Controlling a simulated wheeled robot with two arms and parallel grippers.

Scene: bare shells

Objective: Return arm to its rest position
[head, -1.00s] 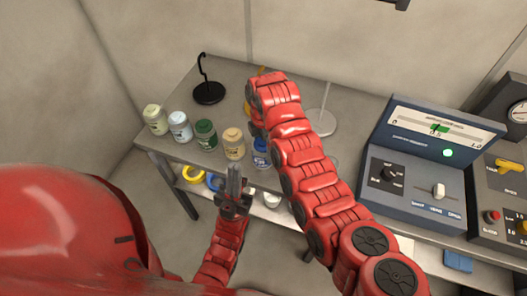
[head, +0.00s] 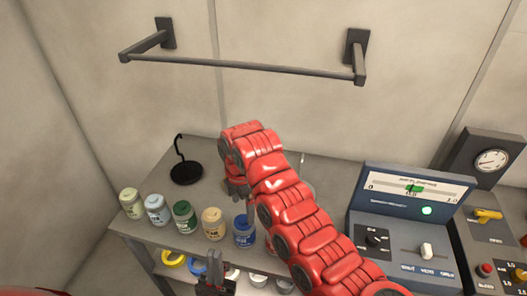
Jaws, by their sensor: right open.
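My right arm comes in from the lower right as a chain of red links and reaches over the table. Its gripper (head: 238,188) hangs down at the far end, above the table between the black hook stand and the blue-lidded jar. It is open, and its fingers are partly hidden by the arm. My left gripper (head: 214,266) points up at the bottom edge, in front of the table's front edge and below the jars. Its fingers look close together, and whether they are shut is unclear.
A table (head: 130,225) holds a black hook stand (head: 186,172), a row of several jars (head: 183,216) and a blue meter console (head: 385,240). Yellow and blue rings (head: 173,258) lie on the lower shelf. A dark rail (head: 240,67) is on the back wall.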

